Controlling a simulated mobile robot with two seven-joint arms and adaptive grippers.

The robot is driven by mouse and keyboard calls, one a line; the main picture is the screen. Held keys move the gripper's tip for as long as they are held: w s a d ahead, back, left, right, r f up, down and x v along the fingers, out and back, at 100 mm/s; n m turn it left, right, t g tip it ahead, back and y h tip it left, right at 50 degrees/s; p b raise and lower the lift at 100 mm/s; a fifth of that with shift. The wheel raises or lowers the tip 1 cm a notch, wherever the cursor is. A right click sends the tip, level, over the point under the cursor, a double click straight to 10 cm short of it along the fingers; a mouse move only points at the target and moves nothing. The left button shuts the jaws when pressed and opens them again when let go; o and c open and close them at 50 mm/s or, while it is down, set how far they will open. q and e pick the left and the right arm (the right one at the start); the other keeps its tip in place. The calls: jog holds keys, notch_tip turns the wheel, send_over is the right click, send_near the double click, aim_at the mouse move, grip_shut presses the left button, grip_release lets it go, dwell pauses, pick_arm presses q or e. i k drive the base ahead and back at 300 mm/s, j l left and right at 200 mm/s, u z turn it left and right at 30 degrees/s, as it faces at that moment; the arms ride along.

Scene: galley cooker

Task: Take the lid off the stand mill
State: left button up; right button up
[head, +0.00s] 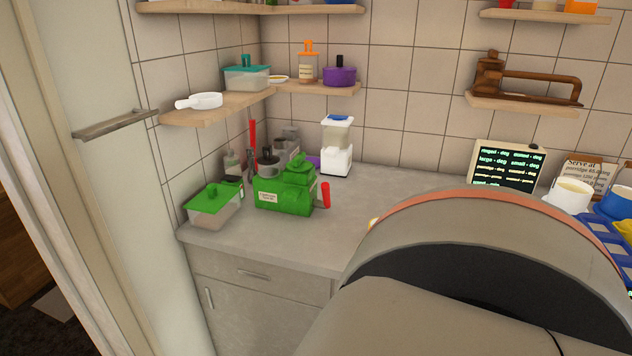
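A white stand appliance (337,158) with a clear hopper and a blue lid (338,118) on top stands upright at the back of the counter, near the corner. A green machine (284,195) with a green knobbed top (298,166), a paper label and a red handle (325,194) stands in front and to its left. I cannot tell for certain which of the two is the stand mill. Both tops appear to be in place. Neither of my grippers is in view. A large grey rounded part, likely my own arm, hides the counter at the lower right.
A green-lidded clear box (214,205) sits at the counter's left end. Grey containers (287,145) crowd the corner. Shelves (215,106) hang above. Counter (390,195) right of the white appliance is clear.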

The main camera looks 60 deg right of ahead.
aim_at(270, 159)
jog(key=z, duration=1.75)
